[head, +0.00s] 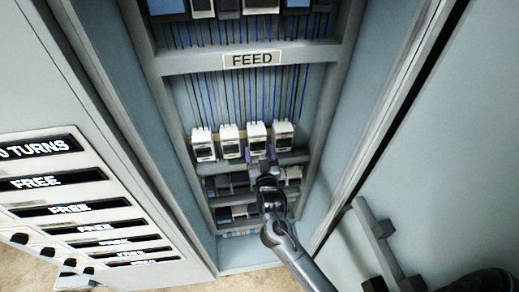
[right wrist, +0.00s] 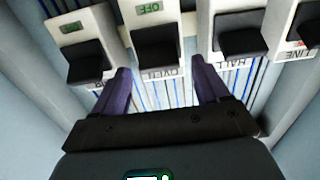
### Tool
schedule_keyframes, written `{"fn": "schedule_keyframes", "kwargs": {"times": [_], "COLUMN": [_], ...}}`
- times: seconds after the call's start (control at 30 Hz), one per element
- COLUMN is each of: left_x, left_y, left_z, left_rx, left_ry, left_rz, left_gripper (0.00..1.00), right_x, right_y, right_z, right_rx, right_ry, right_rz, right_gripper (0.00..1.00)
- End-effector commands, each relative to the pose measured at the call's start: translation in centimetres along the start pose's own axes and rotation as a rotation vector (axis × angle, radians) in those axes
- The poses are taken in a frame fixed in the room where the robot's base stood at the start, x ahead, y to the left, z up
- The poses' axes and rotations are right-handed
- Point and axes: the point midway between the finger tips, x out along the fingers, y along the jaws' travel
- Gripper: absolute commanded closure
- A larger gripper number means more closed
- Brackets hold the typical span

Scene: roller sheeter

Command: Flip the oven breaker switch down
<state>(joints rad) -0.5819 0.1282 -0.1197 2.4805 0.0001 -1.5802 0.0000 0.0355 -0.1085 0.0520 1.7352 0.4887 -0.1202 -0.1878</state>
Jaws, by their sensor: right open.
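A row of white breakers with black levers is mounted in the cabinet below the FEED label. My right gripper (head: 264,163) is at the lower end of the third breaker from the left (head: 256,138) in the head view. In the right wrist view, my right gripper (right wrist: 164,84) is open and empty, its purple fingers spread below and to either side of a breaker with a black lever (right wrist: 156,50). That breaker shows a green OFF mark; its upside-down label is hard to read, so I cannot confirm it is the oven breaker. My left gripper is not in view.
Neighbouring breakers stand close on both sides, one labelled HALL (right wrist: 238,32). A cabinet cross rail (head: 185,62) runs above the row, and more breaker rows (head: 238,212) sit below. A panel of FREE labels (head: 70,209) is at the left, and an open door (head: 440,170) at the right.

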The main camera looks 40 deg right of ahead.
Motion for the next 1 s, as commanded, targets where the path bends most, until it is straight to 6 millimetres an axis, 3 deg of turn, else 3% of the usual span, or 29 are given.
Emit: {"fn": "schedule_keyframes", "kwargs": {"times": [0.47,0.83,1.0], "left_x": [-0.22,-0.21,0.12], "left_y": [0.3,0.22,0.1], "left_z": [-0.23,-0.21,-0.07], "left_rx": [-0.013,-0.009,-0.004], "left_ry": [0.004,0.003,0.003], "left_rz": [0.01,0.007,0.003], "left_gripper": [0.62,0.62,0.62], "right_x": [1.06,1.03,1.01], "right_y": [0.02,0.02,0.02], "right_z": [0.01,0.01,0.19], "right_rx": [0.0,0.0,0.0], "right_ry": [0.0,0.0,0.008], "right_rz": [-0.001,0.0,0.0], "right_gripper": [0.26,0.82,0.82]}}
